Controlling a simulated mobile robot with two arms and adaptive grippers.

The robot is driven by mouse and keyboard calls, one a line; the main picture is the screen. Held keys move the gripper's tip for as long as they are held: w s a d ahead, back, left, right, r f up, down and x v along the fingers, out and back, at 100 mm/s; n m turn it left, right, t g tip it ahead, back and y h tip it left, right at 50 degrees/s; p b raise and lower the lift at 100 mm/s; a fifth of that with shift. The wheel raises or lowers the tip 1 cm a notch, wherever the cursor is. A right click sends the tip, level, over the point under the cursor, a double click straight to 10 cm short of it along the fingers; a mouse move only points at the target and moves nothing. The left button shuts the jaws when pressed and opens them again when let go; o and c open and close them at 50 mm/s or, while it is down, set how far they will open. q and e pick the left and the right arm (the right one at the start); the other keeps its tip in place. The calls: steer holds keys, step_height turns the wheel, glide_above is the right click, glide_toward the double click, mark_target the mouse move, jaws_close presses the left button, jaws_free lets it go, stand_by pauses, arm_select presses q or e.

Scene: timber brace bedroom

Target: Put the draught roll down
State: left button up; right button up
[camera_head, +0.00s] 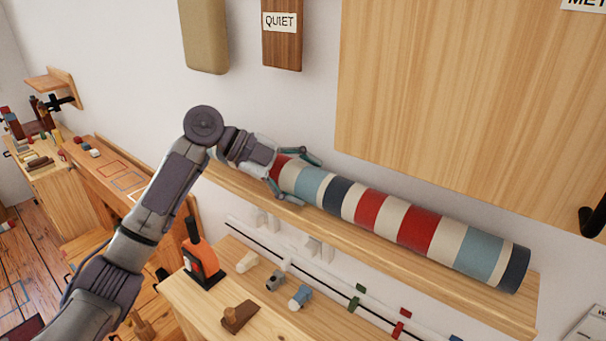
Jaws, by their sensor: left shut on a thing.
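The draught roll (412,226) is a long striped cylinder in red, cream, light blue and navy. It lies along or just over a wooden wall shelf (375,246), slanting down to the right in the head view; I cannot tell whether it touches the shelf. My left gripper (291,176) comes in from the left and is shut on the roll's left end, with one finger on each side of it. The gripper hides part of that end. My right gripper is not in view.
Below the shelf, a workbench (262,325) holds an orange-and-black tool (201,256), a small wooden block (239,317) and several small fittings. A large wooden panel (460,90) hangs above the roll.

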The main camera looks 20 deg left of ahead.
arm_select(q)
steer(key=shift+d+r, duration=0.1)
steer(key=o, duration=1.8)
steer(key=shift+s, duration=0.1)
steer(key=shift+a, duration=0.3)
steer(key=shift+b+v, duration=2.05)
steer(key=shift+v, duration=3.7)
